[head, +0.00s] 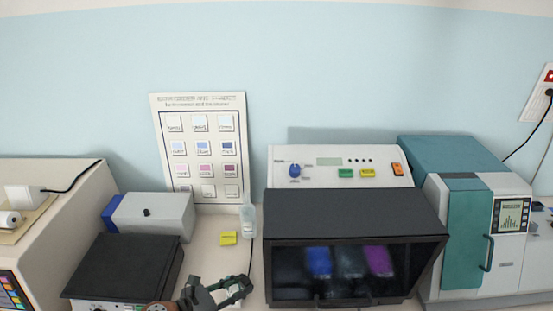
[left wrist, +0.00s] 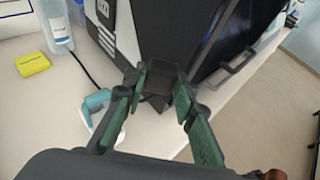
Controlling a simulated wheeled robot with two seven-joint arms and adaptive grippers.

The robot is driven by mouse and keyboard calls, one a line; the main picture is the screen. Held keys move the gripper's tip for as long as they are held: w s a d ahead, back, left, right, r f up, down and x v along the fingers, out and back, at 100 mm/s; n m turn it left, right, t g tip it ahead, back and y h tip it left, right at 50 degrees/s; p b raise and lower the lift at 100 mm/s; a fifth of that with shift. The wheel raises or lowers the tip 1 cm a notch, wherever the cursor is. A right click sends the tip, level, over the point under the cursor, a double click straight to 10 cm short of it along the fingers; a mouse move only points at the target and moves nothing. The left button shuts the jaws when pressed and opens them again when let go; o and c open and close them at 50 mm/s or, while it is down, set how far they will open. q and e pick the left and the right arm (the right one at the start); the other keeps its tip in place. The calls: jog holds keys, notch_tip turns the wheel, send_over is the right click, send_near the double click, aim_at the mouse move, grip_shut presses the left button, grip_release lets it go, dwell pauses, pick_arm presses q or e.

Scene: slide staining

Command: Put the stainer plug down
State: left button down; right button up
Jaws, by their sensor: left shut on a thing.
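My left gripper (head: 240,287) is low in the head view, just left of the slide stainer (head: 352,210) with its dark front hood. In the left wrist view the gripper's green-padded fingers (left wrist: 161,86) close around a small black block, which looks like the stainer plug (left wrist: 152,77). The plug is close to the stainer's corner and over the white bench; I cannot tell whether it touches the bench. A thin black cable (left wrist: 85,68) runs across the bench towards the fingers. In the head view the plug is hidden by the gripper. My right gripper is not in view.
A clear bottle (head: 248,220) and a yellow block (head: 228,238) stand behind the gripper. A black-topped device (head: 125,265) is to its left. A teal-and-white item (left wrist: 98,102) lies beside the left finger. Bare bench shows left of the stainer.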

pick_arm(q)
jog(key=shift+s+a+n+y, duration=0.1)
jog(key=shift+a+n+y, duration=0.2)
jog(key=shift+a+n, duration=0.1)
jog(key=s+a+f+n+t+y, duration=0.2)
jog(key=s+a+n+y, duration=0.2)
jog(key=a, duration=0.4)
jog(key=s+a+f+n+t+y, duration=0.2)
jog(key=s+a+n+y, duration=0.15)
jog(key=a, duration=0.55)
jog(key=w+d+f+n+y+b, duration=0.1)
jog(key=d+f+y+b, duration=0.1)
jog(key=d, duration=0.5)
jog(key=shift+d+f+b, duration=0.15)
jog(key=shift+d+b, duration=0.15)
jog(key=shift+b, duration=0.5)
jog(key=w+a+r+p, duration=0.1)
jog(key=w+r+p, duration=0.35)
jog(key=w, duration=0.45)
jog(key=w+a+r+p, duration=0.1)
jog(key=w+r+p, duration=0.2)
jog(key=w+p, duration=0.35)
jog(key=b, duration=0.3)
send_over(216, 281)
jog(key=s, duration=0.2)
jog(key=f, duration=1.4)
jog(key=shift+d, duration=0.35)
jog(key=shift+f+b, duration=0.4)
jog(key=shift+f, duration=1.85)
